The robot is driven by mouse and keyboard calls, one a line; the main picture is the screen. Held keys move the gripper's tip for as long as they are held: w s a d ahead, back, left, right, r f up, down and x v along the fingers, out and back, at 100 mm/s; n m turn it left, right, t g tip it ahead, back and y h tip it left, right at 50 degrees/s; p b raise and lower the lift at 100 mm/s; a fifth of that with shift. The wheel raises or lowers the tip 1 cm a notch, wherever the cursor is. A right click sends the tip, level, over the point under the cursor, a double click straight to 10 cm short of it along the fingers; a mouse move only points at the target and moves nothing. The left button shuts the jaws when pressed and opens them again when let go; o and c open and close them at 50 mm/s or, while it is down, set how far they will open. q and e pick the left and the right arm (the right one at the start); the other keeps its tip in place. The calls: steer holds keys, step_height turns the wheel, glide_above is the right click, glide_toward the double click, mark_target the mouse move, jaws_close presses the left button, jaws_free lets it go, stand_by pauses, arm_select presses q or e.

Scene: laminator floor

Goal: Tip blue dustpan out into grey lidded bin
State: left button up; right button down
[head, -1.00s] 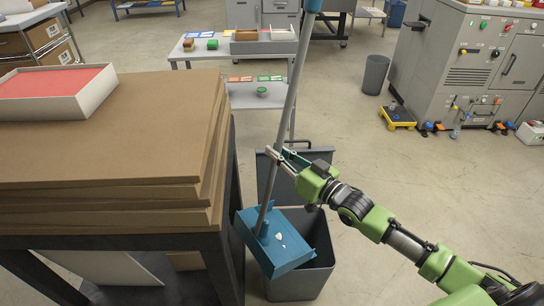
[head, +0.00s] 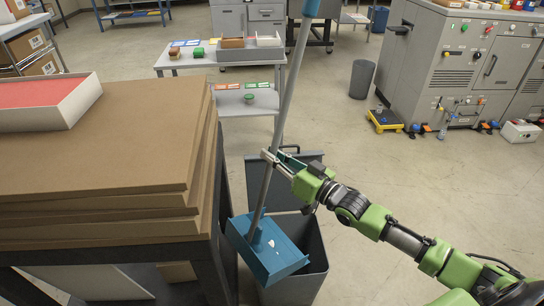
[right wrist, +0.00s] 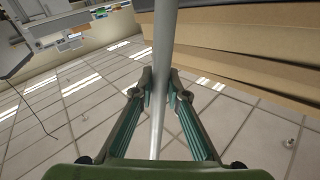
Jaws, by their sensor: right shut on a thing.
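The blue dustpan (head: 272,262) hangs on its long grey handle (head: 284,110), tilted, over the left part of the open grey bin (head: 310,270). A few small white scraps show in the pan. The bin's dark lid (head: 237,182) stands open behind it. My right gripper (head: 270,157) is shut on the handle, well above the pan. In the right wrist view the handle (right wrist: 163,60) runs between the two fingers (right wrist: 158,95). Whether the pan touches the bin rim cannot be told. My left gripper is not in view.
A stack of brown boards (head: 100,190) on a dark-framed table stands close left of the dustpan, with a white tray (head: 50,105) on top. A small grey bin (head: 362,79) and a grey machine (head: 450,65) stand farther right. The floor right of the bin is clear.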

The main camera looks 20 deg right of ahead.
steer(key=shift+m, duration=0.6)
steer(key=d, duration=0.1)
steer(key=d+b, duration=0.1)
steer(key=d, duration=0.1)
steer(key=w+d+b, duration=0.1)
steer(key=d, duration=0.1)
steer(key=shift+w+r, duration=0.1)
steer(key=shift+r, duration=0.3)
steer(key=shift+a, duration=0.1)
steer(key=shift+b, duration=0.3)
steer(key=shift+m, duration=0.7)
steer(key=d+b, duration=0.2)
steer(key=w+d+b, duration=0.1)
steer(key=d, duration=0.2)
steer(key=shift+b, duration=0.35)
